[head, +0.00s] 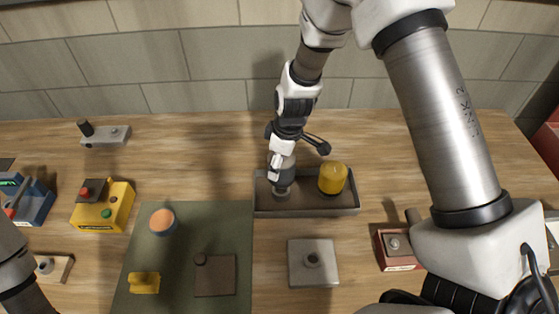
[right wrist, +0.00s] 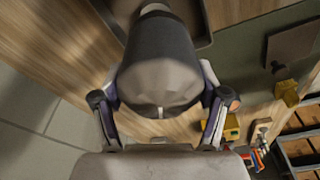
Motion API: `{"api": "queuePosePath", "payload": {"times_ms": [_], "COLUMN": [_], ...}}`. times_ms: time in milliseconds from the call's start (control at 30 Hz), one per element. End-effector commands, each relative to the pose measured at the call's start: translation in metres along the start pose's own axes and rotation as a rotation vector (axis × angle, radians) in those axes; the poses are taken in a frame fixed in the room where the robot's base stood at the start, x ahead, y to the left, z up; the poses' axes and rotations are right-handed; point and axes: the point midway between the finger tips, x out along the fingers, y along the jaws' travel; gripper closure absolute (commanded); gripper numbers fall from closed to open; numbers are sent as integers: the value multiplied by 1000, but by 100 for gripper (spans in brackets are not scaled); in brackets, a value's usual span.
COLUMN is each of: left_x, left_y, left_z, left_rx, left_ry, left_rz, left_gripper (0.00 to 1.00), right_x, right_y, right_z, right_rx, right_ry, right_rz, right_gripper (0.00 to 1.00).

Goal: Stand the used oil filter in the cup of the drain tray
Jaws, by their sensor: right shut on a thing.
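The used oil filter, a grey cylinder with a dark band (head: 285,174), is upright or nearly so over the left part of the drain tray (head: 305,211). My right gripper (head: 281,158) is shut on it from above. In the right wrist view the filter (right wrist: 158,70) fills the space between the two fingers (right wrist: 160,112). The round cup (head: 281,191) shows partly below the filter; I cannot tell whether the filter rests in it. My left gripper is out of view; only part of its arm shows at lower left.
A yellow cylinder (head: 332,178) stands in the tray's right part. A green mat (head: 190,274) to the left holds a blue cylinder with an orange top (head: 162,222). A grey plate (head: 312,263) lies in front of the tray.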

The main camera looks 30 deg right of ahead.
Motion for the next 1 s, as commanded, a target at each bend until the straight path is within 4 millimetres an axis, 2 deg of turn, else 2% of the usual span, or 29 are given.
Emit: {"api": "queuePosePath", "payload": {"times_ms": [33,700,1000], "left_x": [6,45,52], "left_y": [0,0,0], "left_z": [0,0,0], "left_rx": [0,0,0], "left_ry": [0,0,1], "left_rz": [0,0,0], "left_gripper": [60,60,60], "right_x": [6,45,53], "right_y": [0,1,1], "right_z": [1,6,8], "right_rx": [0,0,0], "right_ry": [1,1,1], "right_rz": [1,1,1], "right_gripper": [66,66,66]}}
